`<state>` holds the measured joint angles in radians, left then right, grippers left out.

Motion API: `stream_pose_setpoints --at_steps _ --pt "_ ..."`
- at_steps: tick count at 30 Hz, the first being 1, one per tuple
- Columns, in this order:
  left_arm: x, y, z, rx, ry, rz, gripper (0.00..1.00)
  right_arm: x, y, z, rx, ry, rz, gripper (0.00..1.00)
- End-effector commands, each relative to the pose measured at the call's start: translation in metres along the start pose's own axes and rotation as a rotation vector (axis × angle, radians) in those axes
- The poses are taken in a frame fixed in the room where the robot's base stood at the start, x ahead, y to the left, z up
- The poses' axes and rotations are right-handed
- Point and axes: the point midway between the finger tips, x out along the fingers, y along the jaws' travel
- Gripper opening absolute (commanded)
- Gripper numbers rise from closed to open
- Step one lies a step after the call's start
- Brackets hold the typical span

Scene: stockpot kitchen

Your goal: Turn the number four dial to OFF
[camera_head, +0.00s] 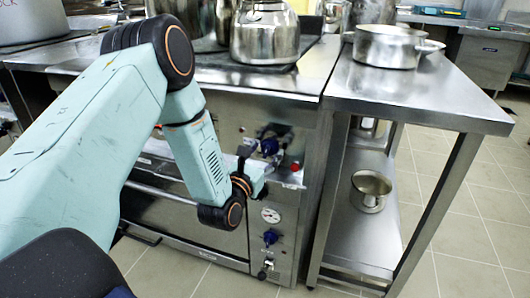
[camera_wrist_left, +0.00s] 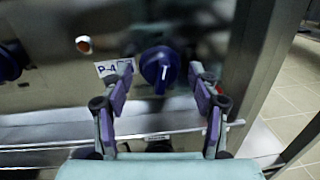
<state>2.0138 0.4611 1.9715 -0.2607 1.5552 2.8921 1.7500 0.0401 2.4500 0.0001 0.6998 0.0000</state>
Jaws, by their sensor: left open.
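In the left wrist view the blue dial (camera_wrist_left: 154,68) sits on the steel panel, beside a white label reading P-4 (camera_wrist_left: 113,67). A white line on its face points nearly straight up and down. My left gripper (camera_wrist_left: 160,80) is open, with one finger on each side of the dial; I cannot tell whether they touch it. In the head view my left gripper (camera_head: 257,172) is at the oven's right control panel, close to a blue dial (camera_head: 269,146), and partly hidden by its own wrist. My right gripper is not in view.
A red light (camera_head: 294,167), a gauge (camera_head: 271,215) and a lower blue dial (camera_head: 270,237) are on the same panel. A steel table (camera_head: 420,98) with a pot (camera_head: 388,46) stands right. A kettle (camera_head: 264,36) stands on the stove above.

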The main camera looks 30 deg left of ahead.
Motion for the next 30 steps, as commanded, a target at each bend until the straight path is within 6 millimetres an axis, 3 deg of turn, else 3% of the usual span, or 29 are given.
stream_pose_setpoints --at_steps 16,21,30 --pt "-0.099 0.001 -0.001 -0.002 0.004 0.001 0.61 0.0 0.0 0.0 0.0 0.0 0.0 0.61" --pt "-0.112 0.0 0.0 -0.001 0.001 0.001 0.61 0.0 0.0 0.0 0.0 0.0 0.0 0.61" --pt "-0.114 0.0 0.001 -0.001 -0.001 0.0 0.61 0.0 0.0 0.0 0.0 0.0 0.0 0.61"
